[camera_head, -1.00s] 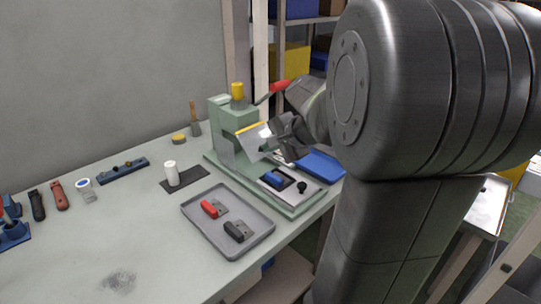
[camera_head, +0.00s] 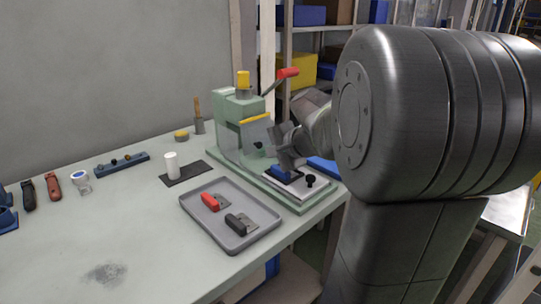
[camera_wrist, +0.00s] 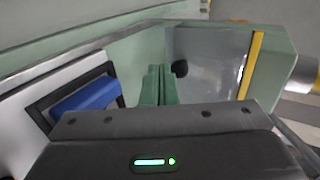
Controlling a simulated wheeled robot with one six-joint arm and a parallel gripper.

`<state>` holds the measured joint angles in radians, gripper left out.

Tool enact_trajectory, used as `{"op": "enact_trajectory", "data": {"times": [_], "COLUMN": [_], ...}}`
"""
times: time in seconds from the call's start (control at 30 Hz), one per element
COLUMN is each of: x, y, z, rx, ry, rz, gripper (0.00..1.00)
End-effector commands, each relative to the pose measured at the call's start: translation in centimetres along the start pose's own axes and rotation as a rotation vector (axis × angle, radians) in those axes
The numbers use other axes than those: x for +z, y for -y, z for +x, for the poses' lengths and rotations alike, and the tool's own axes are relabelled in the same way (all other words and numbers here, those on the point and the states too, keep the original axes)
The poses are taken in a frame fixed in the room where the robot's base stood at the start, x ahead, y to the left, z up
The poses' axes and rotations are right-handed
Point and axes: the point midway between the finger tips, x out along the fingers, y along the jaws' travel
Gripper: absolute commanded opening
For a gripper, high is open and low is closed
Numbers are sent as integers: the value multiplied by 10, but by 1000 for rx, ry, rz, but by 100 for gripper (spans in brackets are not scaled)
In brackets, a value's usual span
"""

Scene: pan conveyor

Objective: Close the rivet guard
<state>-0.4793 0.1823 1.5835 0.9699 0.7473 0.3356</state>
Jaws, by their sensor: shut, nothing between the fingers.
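The rivet guard (camera_head: 257,134) is a clear panel with a yellow edge strip on the front of the green press (camera_head: 228,128). In the wrist view, the guard (camera_wrist: 212,62) is at the upper right, with the yellow strip on its right side and a dark knob near its left. I cannot tell whether it is fully shut. My gripper (camera_head: 287,160) is at the guard's right, above the blue block on the press base. In the wrist view, its fingertips (camera_wrist: 160,70) are together and empty, just left of the knob; contact cannot be made out.
A blue block (camera_wrist: 87,97) sits in a dark-framed fixture on the press base. A black knob (camera_head: 310,181) stands at the base's front. A red-handled lever (camera_head: 288,73) rises behind. A grey tray (camera_head: 238,243) holds red and black parts. A white cylinder (camera_head: 172,165) stands left.

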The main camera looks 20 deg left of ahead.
Motion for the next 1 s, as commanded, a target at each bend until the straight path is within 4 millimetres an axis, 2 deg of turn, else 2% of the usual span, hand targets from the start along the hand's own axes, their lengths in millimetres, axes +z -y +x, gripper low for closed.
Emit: {"op": "enact_trajectory", "data": {"times": [0.33, 1.0], "x": [0, 0], "y": [0, 6], "z": [7, 4], "rx": [0, 0], "ry": [0, 0], "rz": [1, 1], "gripper": [0, 0]}}
